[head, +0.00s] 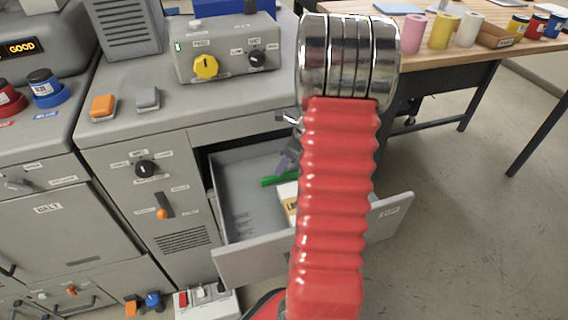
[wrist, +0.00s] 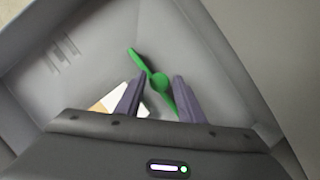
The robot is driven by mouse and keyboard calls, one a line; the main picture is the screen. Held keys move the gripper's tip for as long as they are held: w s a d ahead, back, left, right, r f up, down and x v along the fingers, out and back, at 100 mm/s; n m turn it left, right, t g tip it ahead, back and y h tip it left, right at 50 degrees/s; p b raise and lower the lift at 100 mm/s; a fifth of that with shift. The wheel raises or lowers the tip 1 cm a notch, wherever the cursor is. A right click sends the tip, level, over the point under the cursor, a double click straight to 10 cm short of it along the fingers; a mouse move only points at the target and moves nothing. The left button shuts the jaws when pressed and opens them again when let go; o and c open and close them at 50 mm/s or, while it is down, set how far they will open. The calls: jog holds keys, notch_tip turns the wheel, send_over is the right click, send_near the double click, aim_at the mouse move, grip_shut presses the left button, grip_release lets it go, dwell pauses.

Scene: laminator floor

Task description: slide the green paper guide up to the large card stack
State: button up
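The green paper guide (head: 272,181) lies in the open drawer, just left of a white card stack with a yellow-tan band (head: 290,201). In the wrist view the guide (wrist: 139,58) is a green bar with a round knob, running diagonally. My gripper (wrist: 157,80) is open, its two dark fingers apart on either side of the knob, with gaps showing. I cannot tell whether the fingers reach down to its height. The card stack (wrist: 112,100) shows behind the left finger, partly hidden. In the head view my arm hides much of the drawer's right side.
The grey drawer (head: 236,262) stands open from the machine cabinet, and its walls surround my gripper closely. Slot marks (wrist: 62,50) show on its bare floor. A wooden table (head: 440,52) with rolls and jars stands at right. A switch box (head: 207,303) sits on the floor.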

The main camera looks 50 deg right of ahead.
grip_shut()
dwell(0.4)
